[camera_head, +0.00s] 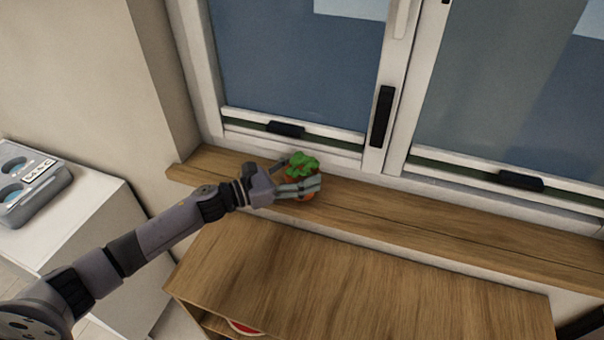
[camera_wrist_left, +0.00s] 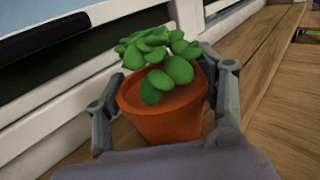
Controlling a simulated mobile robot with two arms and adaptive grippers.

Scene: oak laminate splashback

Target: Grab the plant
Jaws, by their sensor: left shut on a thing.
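The plant (camera_head: 302,162) is a small green leafy plant in an orange-brown clay pot. It is upright at the wooden windowsill, close to the window frame. My left gripper (camera_head: 300,187) reaches in from the left and is shut around the pot. In the left wrist view, the pot (camera_wrist_left: 165,122) sits between the two grey fingers of the left gripper (camera_wrist_left: 165,100), with green leaves above its rim. Whether the pot's base still touches the sill cannot be told. My right gripper is not in view.
The windowsill (camera_head: 430,225) runs along below the window (camera_head: 290,60) and is clear to the right. A wooden cabinet (camera_head: 340,285) stands below it, its top bare. At the left, a grey device (camera_head: 32,185) sits on a white counter (camera_head: 95,215).

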